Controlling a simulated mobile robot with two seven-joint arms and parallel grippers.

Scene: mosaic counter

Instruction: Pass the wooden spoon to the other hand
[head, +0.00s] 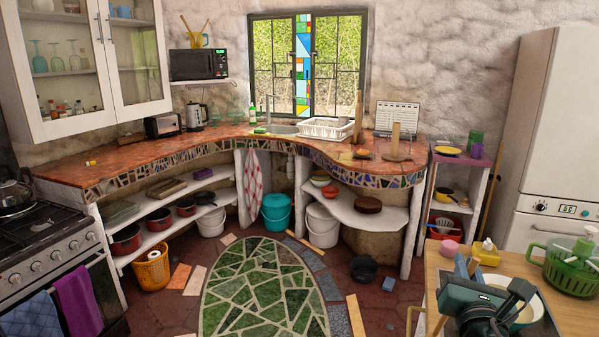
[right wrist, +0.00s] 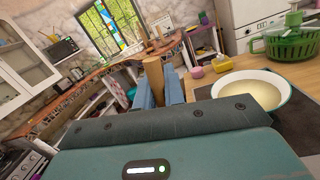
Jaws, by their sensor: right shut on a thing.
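My right gripper (head: 466,267) is at the lower right of the head view, above the wooden table (head: 437,262). In the right wrist view its blue fingers (right wrist: 158,92) are shut on a flat piece of pale wood, the wooden spoon (right wrist: 153,74), which stands up between them. Only a part of the spoon shows there; the rest is hidden by the fingers and the gripper body. In the head view I cannot make out the spoon clearly. My left gripper is not in view.
A bowl with pale contents (right wrist: 250,93) stands on the table just right of the gripper. A green basket (head: 572,272), a yellow container (head: 486,254) and a pink cup (head: 450,247) stand further along it. The floor around the green mosaic rug (head: 262,285) is mostly open.

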